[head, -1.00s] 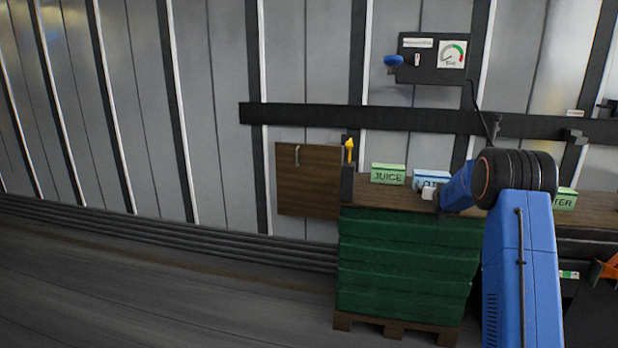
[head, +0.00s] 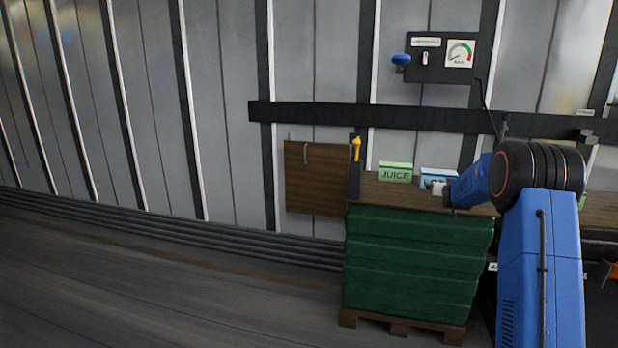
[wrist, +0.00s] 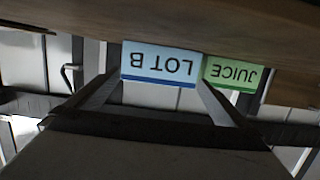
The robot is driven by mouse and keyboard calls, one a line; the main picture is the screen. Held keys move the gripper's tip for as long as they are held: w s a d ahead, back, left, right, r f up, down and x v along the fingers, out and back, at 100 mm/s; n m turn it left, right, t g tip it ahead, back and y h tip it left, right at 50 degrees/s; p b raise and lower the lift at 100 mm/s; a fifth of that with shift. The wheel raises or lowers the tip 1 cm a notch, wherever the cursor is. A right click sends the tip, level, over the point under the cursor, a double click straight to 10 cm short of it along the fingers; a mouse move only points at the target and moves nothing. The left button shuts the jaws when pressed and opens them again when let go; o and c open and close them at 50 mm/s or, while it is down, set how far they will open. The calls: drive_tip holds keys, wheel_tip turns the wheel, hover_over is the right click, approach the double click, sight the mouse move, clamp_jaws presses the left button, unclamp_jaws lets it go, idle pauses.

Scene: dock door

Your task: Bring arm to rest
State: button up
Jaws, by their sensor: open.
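My blue arm reaches up from the lower right in the head view. Its gripper (head: 438,188) is at the shelf, by the light blue LOT B box, and partly covers that box. In the wrist view, which is upside down, the two fingers of my gripper (wrist: 158,82) stand apart. The LOT B box (wrist: 160,64) shows between and beyond the fingertips. I cannot tell whether they touch it.
A wooden shelf (head: 385,191) carries the boxes above a green stack (head: 415,265) on a pallet (head: 400,326). A brown panel (head: 317,180) with a handle hangs left of it. A yellow lever (head: 357,148) and a gauge box (head: 440,57) are nearby. The floor at left is clear.

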drive_tip(key=s+a+r+g+y, duration=0.1)
drive_tip(key=s+a+r+g, duration=0.15)
drive_tip(key=s+a, duration=0.6)
drive_tip(key=s+a+r+n+g+y, duration=0.1)
drive_tip(key=s+a+r, duration=0.25)
drive_tip(key=s, duration=0.95)
drive_tip(key=s+a+r+g+y, duration=0.1)
drive_tip(key=s+a+r, duration=0.4)
drive_tip(key=s, duration=0.5)
drive_tip(key=s+a+f+g, duration=0.2)
drive_tip(key=s+a+f, duration=0.1)
drive_tip(key=s, duration=1.2)
drive_tip(key=s+a+f+n+g, duration=0.1)
drive_tip(key=s+a+f, duration=0.3)
drive_tip(key=s, duration=1.1)
drive_tip(key=s+a+f+n+g+y, duration=0.1)
drive_tip(key=s+a+f+g, duration=0.2)
drive_tip(key=s, duration=1.1)
wheel_tip(320, 180, down, 3)
drive_tip(key=shift+s+a+f, duration=0.1)
drive_tip(key=shift+s+a, duration=0.2)
drive_tip(key=shift+s, duration=0.1)
